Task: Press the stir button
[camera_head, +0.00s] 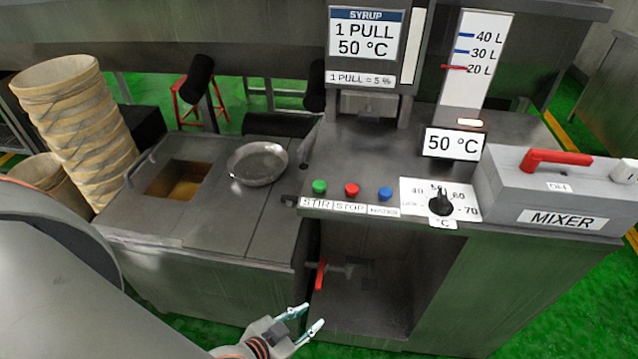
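The stir button is a green push button (319,186) on the front edge of the grey machine's top, in the head view. A white label (315,202) reading STIR sits just below it. A red button (351,189) labelled STOP and a blue button (385,194) with a label too small to read stand to its right. My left gripper (314,315) is low in front of the machine, well below the green button and apart from it. Its two fingers are spread with nothing between them. My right gripper is out of view.
A temperature dial (440,202) and a mixer box (555,190) with a red lever lie right of the buttons. A metal bowl (258,163) sits on the counter to the left. A red-handled valve (321,273) sticks out below the buttons. Stacked wooden tubs (75,120) stand far left.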

